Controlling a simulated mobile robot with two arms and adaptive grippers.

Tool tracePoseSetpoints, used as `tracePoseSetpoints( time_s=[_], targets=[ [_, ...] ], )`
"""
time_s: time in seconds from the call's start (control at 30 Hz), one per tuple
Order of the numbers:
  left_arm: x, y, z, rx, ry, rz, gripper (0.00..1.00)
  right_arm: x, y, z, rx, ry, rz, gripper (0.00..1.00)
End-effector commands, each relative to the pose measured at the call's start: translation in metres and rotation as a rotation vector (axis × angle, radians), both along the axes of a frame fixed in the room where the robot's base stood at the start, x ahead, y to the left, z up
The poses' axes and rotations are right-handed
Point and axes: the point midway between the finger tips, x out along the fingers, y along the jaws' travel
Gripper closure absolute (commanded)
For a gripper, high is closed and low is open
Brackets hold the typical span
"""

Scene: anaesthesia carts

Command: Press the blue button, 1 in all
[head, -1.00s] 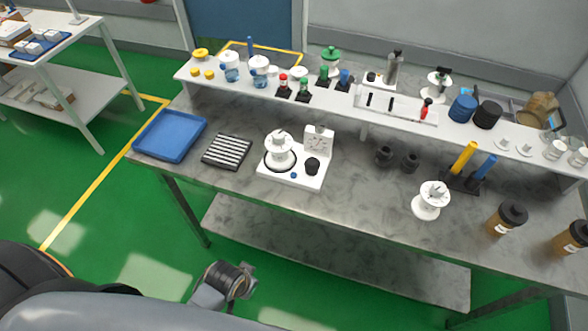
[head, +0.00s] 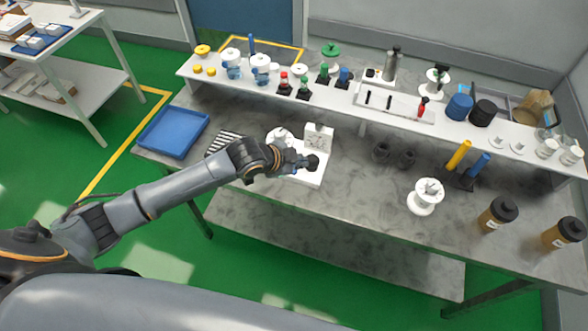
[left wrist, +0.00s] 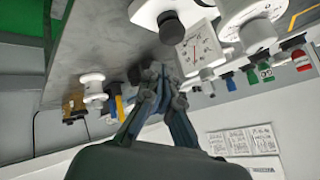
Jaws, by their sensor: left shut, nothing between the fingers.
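A white device (head: 309,179) with an upright gauge plate, a round turntable part and a black knob (head: 311,163) stands on the grey table. My left gripper (head: 300,163) is shut and empty. It is over the front of the device, close to the knob; I cannot tell whether it touches anything. The blue button is hidden behind my left gripper in the head view. In the left wrist view the gauge dial (left wrist: 199,50) and the knob (left wrist: 172,27) show beyond the left fingertips (left wrist: 156,76). My right gripper is out of view.
A blue tray (head: 148,142) and a striped rack (head: 222,141) lie left of the device. A white spool (head: 425,197) and brown bottles (head: 497,214) stand to the right. A raised shelf (head: 338,101) with many small items runs behind. The table's middle front is clear.

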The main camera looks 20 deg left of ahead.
Motion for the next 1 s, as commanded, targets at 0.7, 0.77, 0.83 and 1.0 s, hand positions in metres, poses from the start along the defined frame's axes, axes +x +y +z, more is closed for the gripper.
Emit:
tracePoseSetpoints(
  time_s=[0.7, 0.77, 0.83, 1.0],
  targets=[
    [0.038, 0.034, 0.009, 0.055, -0.066, -0.024, 1.0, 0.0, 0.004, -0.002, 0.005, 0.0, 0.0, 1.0],
    [0.038, 0.034, 0.006, 0.054, -0.065, -0.023, 1.0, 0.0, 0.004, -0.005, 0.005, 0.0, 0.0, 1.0],
    [0.038, 0.034, 0.002, 0.054, -0.065, -0.024, 1.0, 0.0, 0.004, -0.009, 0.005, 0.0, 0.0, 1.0],
    [0.038, 0.034, -0.016, 0.054, -0.065, -0.024, 1.0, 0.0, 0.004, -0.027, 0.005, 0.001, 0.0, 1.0]
  ],
)
